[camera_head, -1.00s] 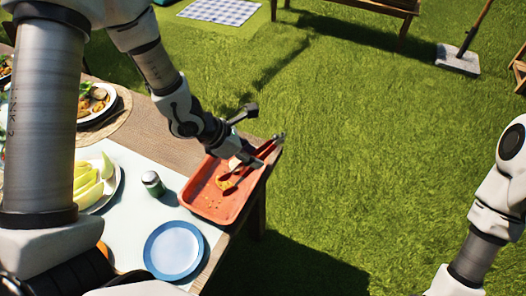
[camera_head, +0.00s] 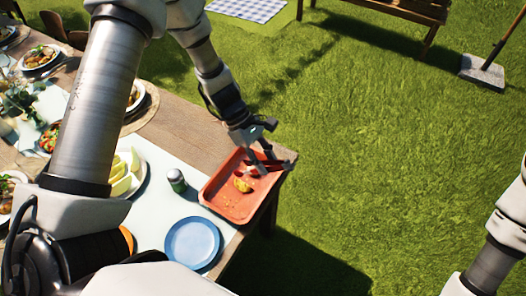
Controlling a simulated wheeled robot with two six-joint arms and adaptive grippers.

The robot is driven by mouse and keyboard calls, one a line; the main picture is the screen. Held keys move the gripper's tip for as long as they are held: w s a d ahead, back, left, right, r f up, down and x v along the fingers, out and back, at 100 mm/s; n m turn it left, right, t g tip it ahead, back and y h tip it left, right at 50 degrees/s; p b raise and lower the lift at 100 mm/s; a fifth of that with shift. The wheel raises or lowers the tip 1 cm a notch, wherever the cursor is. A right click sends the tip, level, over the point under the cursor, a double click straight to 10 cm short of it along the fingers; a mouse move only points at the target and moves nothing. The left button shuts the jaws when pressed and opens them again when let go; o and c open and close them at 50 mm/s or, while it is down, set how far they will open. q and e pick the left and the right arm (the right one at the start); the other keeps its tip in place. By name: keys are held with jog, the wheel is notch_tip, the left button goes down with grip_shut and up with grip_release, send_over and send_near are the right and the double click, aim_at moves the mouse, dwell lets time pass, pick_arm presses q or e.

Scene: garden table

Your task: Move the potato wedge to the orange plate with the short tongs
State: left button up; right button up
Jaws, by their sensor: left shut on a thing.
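The yellow potato wedge (camera_head: 243,185) lies on the red-orange tray (camera_head: 232,211) at the table's right corner. My left gripper (camera_head: 262,150) is over the tray's far end, shut on the short tongs (camera_head: 270,164), which look dark and reddish. The tongs are small here, and I cannot tell whether their tips touch the tray; they appear apart from the wedge. A curved orange edge, likely the orange plate (camera_head: 128,240), shows beside my left arm, which hides most of it. My right arm is at the right edge, its gripper out of view.
A blue plate (camera_head: 192,243) stands near the table's front edge. A white plate with pale green wedges (camera_head: 123,172) is partly behind my arm. Grass lies right of the table.

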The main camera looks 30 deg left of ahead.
pick_arm(q)
jog(key=shift+s+a+m, duration=0.1)
jog(key=shift+a+m, duration=0.15)
jog(key=shift+m, duration=0.05)
jog(key=shift+f, duration=0.1)
notch_tip(320, 180, down, 10)
jog(key=b, duration=0.8)
jog(key=shift+b, duration=0.3)
grip_shut()
